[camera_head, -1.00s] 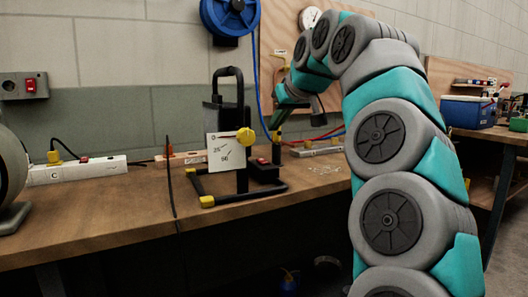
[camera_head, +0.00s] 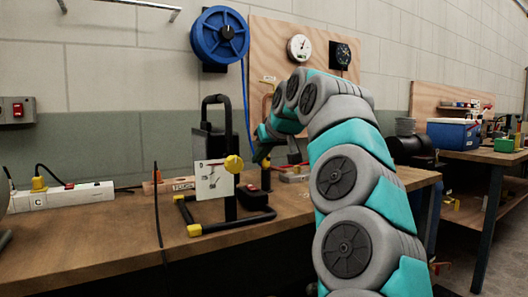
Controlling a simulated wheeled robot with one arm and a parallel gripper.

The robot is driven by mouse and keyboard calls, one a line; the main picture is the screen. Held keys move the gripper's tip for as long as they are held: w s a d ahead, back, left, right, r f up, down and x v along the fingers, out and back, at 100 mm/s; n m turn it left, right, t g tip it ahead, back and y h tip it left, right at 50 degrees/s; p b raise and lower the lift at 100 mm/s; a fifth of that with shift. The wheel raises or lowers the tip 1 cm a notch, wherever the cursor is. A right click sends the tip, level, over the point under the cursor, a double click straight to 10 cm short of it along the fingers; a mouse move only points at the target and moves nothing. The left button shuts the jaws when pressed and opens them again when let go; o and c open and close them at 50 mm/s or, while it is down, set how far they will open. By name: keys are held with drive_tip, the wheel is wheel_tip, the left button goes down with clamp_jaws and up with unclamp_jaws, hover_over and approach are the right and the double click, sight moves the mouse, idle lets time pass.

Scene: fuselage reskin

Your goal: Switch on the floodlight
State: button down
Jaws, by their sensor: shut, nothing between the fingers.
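The floodlight (camera_head: 211,128) stands upright on the workbench. My gripper (camera_head: 262,160) is just right of the floodlight's upright, above that box in the picture. It is small and dark here; its fingers look shut and empty. I cannot tell whether it touches anything. The lamp face is not clearly seen.
A white power strip (camera_head: 72,196) marked C, with a yellow plug and red switch, lies on the bench (camera_head: 110,235) at left. Another strip (camera_head: 178,184) lies behind the floodlight. A red wall switch (camera_head: 18,110) is at far left.

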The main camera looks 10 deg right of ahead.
sight(253, 188)
drive_tip(key=x, duration=0.4)
drive_tip(key=shift+w+a+f, duration=0.1)
drive_tip(key=shift+w+f, duration=0.1)
drive_tip(key=shift+w, duration=0.1)
drive_tip(key=shift+s+f, duration=0.1)
drive_tip(key=shift+f, duration=1.8)
drive_tip(key=shift+w+f, duration=0.15)
drive_tip(key=shift+w, duration=0.1)
drive_tip(key=shift+w+f, duration=0.1)
drive_tip(key=shift+f, duration=0.1)
drive_tip(key=shift+r, duration=0.1)
